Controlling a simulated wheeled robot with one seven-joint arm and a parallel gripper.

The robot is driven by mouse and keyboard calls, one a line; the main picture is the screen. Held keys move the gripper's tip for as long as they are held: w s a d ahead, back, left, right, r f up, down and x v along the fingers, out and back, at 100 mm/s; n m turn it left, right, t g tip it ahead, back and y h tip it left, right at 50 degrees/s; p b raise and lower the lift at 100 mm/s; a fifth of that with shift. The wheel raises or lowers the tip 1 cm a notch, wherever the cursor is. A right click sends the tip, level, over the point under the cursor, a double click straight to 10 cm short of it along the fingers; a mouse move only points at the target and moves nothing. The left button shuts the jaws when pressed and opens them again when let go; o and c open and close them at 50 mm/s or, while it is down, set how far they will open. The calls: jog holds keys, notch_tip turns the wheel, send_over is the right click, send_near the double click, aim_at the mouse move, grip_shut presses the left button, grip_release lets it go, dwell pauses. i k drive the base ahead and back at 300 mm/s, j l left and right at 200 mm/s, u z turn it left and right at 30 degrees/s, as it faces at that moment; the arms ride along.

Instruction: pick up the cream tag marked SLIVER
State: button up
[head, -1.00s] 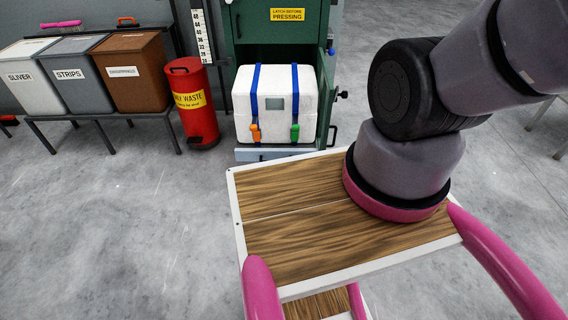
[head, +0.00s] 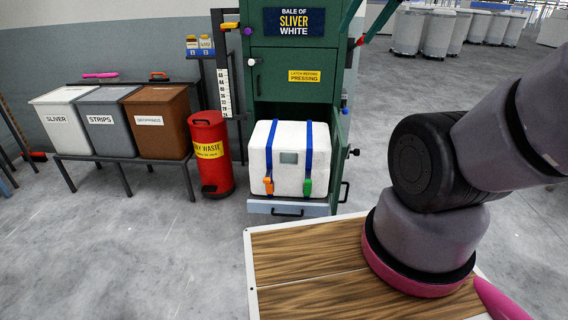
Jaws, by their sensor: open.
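The word SLIVER shows clearly on the label of the white bin (head: 62,119) at the left, and on the dark blue sign (head: 295,21) of the green press. My gripper is out of view; only upper links of my arm show at the right.
The green press (head: 297,60) has its lower door open around a white bale (head: 292,157) with blue straps. A red waste bin (head: 211,152) stands left of it. Grey (head: 107,124) and brown (head: 157,122) bins share a stand (head: 125,173). Floor at front left is clear.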

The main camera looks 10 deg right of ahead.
aim_at(205, 44)
jog(key=i+j, duration=1.75)
jog(key=i, duration=0.15)
